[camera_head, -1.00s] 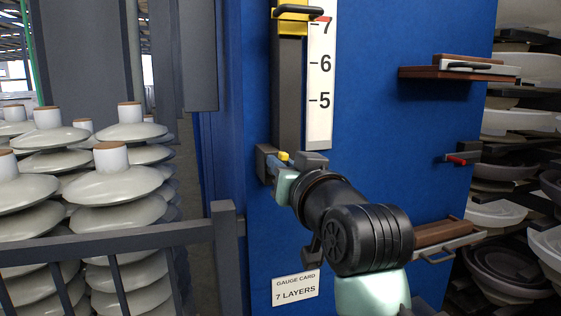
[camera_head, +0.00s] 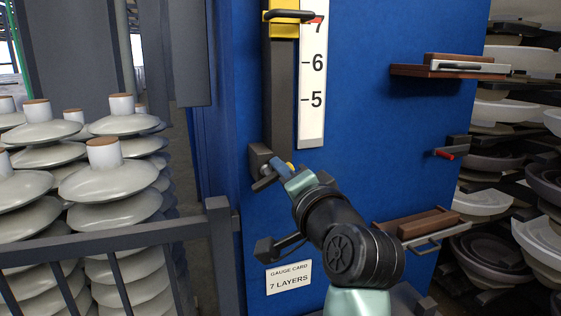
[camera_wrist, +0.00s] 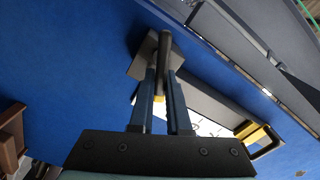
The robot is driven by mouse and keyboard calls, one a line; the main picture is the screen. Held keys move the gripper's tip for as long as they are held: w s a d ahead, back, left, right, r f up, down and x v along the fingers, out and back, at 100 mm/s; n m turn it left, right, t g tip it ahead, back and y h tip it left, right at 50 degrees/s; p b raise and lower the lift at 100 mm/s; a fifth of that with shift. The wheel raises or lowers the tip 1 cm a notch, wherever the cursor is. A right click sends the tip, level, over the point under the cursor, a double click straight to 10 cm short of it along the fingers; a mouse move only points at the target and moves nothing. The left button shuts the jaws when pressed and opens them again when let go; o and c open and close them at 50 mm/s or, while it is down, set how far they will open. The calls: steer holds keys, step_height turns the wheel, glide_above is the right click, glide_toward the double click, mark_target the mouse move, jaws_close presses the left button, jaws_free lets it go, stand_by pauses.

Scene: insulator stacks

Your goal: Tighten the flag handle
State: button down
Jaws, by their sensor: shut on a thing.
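The flag handle is a dark lever with a yellow end, on a grey clamp block (camera_head: 258,158) at the foot of the vertical rail on the blue panel. The clamp block (camera_wrist: 145,58) lies just behind the fingertips. The fingers partly hide the handle.
A number scale (camera_head: 313,85) and a yellow slider with a dark handle (camera_head: 285,18) are above. A gauge card reading 7 LAYERS (camera_head: 289,278) is below. Two brown shelf-like fixtures and a red-tipped lever (camera_head: 445,153) are at right. A grey railing (camera_head: 110,235) fronts insulator stacks at left.

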steer(key=m+p, duration=0.1)
steer(key=m, duration=0.1)
steer(key=f+m+p, duration=0.1)
steer(key=m, duration=0.2)
steer(key=shift+d, duration=0.15)
steer(key=shift+m, duration=0.3)
stand_by(0.3)
steer(key=c, duration=0.9)
jaws_free()
steer(key=shift+b+v, duration=2.6)
steer(key=shift+v, duration=3.85)
